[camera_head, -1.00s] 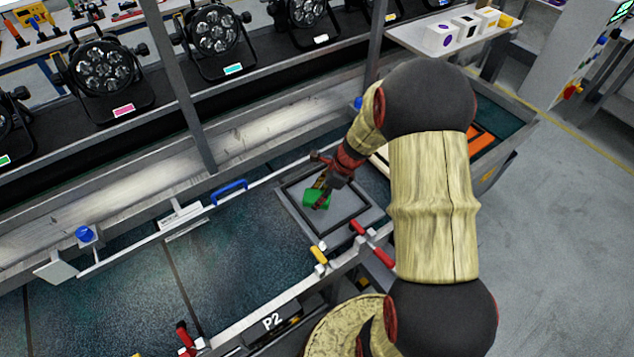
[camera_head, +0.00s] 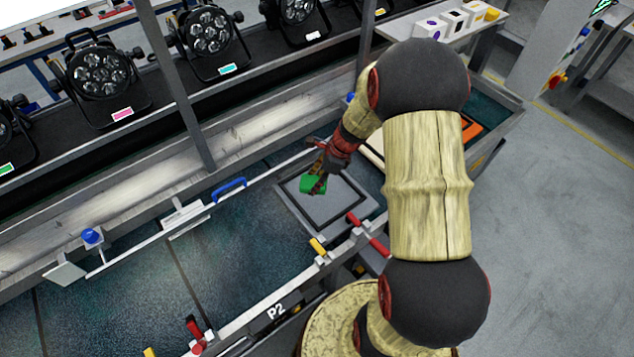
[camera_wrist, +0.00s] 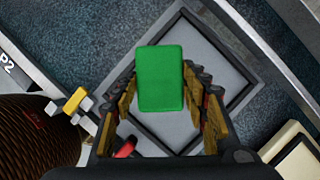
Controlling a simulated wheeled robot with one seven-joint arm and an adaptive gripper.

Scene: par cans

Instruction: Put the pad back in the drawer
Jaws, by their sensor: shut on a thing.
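The green pad (camera_head: 312,184) is held by my gripper (camera_head: 318,180) over the grey square tray with a black frame line (camera_head: 345,213) on the bench. In the wrist view the pad (camera_wrist: 160,78) is a flat green rectangle between the fingers of my gripper (camera_wrist: 160,92), which are shut on its sides. The tray (camera_wrist: 215,60) lies behind it in that view. How high the pad is above the tray is hard to tell. I cannot make out an open drawer in these frames.
Toggle clamps with yellow (camera_head: 317,246) and red (camera_head: 378,247) handles stand by the tray's front edge. A rail with a blue handle (camera_head: 230,187) runs along the bench. Several black par cans (camera_head: 102,78) stand on the belt behind.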

